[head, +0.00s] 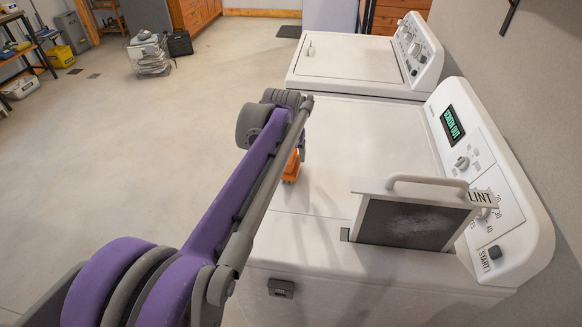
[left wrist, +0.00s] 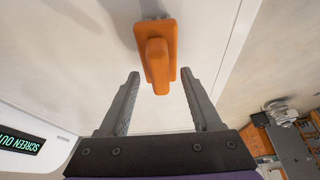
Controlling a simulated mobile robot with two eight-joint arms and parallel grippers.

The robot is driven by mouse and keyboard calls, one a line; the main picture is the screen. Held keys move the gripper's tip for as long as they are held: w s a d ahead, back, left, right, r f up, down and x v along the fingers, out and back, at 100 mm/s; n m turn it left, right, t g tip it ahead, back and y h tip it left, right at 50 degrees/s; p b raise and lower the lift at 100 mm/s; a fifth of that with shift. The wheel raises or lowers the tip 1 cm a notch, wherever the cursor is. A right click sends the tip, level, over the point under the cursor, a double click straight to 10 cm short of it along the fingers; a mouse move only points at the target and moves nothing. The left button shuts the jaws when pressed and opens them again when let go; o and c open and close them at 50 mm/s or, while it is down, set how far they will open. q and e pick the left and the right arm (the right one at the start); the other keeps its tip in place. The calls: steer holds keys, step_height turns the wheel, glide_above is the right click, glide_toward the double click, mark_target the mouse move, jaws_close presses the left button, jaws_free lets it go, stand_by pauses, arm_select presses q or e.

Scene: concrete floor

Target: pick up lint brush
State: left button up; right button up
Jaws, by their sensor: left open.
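The orange lint brush (head: 291,168) is on the white top of the near dryer, by its left edge, partly hidden by my left arm in the head view. In the left wrist view the brush (left wrist: 157,50) shows its wide base and raised handle. My left gripper (left wrist: 160,74) is open, with one finger on each side of the handle's near end. I see no clear contact, and the depth between fingers and handle is hard to tell. In the head view my left gripper is mostly hidden behind its arm. My right gripper is not in view.
The lint screen (head: 408,222) stands raised from its slot in the dryer (head: 330,262), right of the brush. The control panel (head: 462,135) reads "SCREEN OUT". A second white machine (head: 355,62) stands behind. The concrete floor (head: 150,150) to the left is mostly clear.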

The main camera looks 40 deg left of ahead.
arm_select(q)
steer(key=shift+w+a+f, duration=0.1)
steer(key=shift+w+f, duration=0.2)
steer(key=shift+f, duration=0.35)
jaws_close()
